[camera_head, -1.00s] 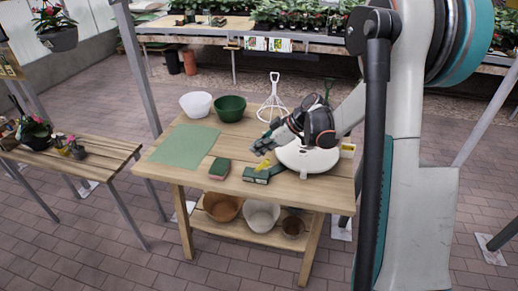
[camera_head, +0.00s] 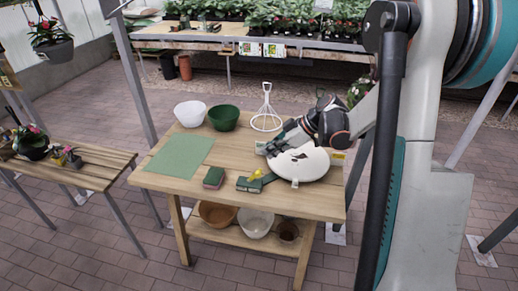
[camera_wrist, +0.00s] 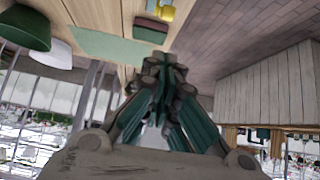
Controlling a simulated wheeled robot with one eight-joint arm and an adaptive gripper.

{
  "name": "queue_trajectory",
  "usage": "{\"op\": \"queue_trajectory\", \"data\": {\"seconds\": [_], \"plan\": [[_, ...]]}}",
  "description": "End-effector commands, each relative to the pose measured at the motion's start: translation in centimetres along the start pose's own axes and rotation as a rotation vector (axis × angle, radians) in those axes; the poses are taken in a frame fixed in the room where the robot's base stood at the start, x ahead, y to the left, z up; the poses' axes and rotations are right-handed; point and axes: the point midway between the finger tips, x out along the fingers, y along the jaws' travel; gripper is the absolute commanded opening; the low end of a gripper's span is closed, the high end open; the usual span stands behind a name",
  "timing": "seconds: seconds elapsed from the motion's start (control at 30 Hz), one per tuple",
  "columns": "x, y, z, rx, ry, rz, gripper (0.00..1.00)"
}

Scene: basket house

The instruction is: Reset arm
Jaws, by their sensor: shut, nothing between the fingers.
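My arm reaches from the right over the wooden table (camera_head: 300,205).
On the table are a white bowl (camera_head: 190,112), a green bowl (camera_head: 224,117), a green mat (camera_head: 180,155), a red-green block (camera_head: 214,177), a green box (camera_head: 249,184) and a white wire stand (camera_head: 266,113). A plant bench (camera_head: 70,165) stands left.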

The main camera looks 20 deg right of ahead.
Motion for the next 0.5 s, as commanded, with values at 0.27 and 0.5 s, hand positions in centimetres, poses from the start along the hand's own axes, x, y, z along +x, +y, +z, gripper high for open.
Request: {"op": "queue_trajectory", "data": {"seconds": [0.27, 0.5], "plan": [[-0.79, -0.02, 0.57, -0.001, 0.0, 0.0, 0.0], [-0.76, -0.02, 0.55, -0.001, 0.0, 0.0, 0.0]]}}
